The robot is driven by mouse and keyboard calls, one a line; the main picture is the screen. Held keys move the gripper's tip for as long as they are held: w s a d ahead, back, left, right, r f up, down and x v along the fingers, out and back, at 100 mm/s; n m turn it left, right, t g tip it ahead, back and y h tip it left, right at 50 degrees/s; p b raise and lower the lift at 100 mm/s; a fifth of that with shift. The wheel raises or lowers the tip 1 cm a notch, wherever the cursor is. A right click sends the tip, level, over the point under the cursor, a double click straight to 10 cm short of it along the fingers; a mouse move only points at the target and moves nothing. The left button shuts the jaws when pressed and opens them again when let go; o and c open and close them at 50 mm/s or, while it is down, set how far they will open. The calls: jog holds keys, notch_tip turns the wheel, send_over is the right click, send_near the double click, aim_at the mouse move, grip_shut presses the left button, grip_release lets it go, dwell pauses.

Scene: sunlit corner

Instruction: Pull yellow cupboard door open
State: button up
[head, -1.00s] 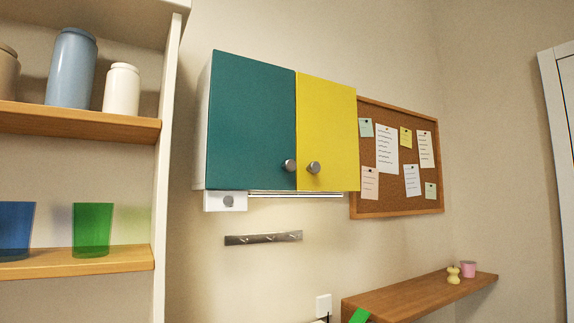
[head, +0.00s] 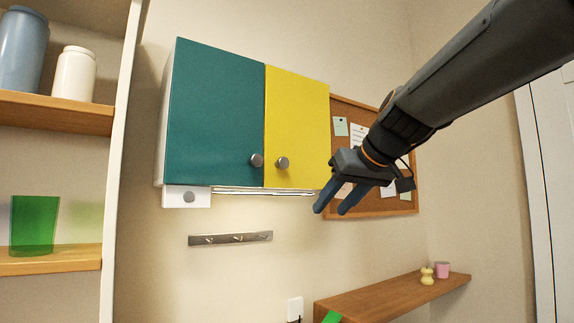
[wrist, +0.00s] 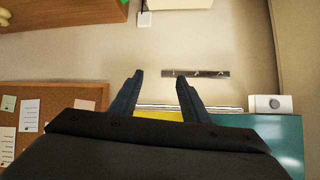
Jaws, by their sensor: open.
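The yellow cupboard door (head: 297,120) is shut, on the right half of the wall cupboard. Its round grey knob (head: 282,163) sits near its lower left corner. The teal door (head: 215,115) beside it is also shut and has its own knob (head: 256,160). My gripper (head: 331,208) is open and empty, below and right of the yellow door's lower right corner, apart from the knob. In the wrist view, a strip of the yellow door (wrist: 158,115) shows between the fingers (wrist: 156,82); the knob is hidden there.
A cork board (head: 372,208) with pinned notes hangs right of the cupboard, partly behind my arm. A hook rail (head: 230,239) is on the wall below. A wooden shelf (head: 390,295) juts out at lower right. Open shelves (head: 60,110) stand at left.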

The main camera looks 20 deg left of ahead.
aim_at(285, 160)
jog(key=s+a+r+n+y, duration=0.1)
jog(key=s+a+r, duration=0.15)
jog(key=r, duration=0.45)
jog(key=s+a+r+n+y, duration=0.1)
jog(key=a+r+n+y, duration=0.15)
jog(key=r, duration=0.45)
jog(key=shift+m+t+h, duration=0.35)
jog(key=shift+m+t, duration=0.05)
jog(key=shift+m, duration=0.05)
jog(key=shift+s+a+p+x, duration=0.15)
jog(key=shift+p+x, duration=0.5)
jog(key=shift+x, duration=1.4)
jog(key=shift+s+a+p+x, duration=0.15)
jog(key=shift+p+x, duration=0.5)
jog(key=shift+x, duration=1.35)
grip_shut()
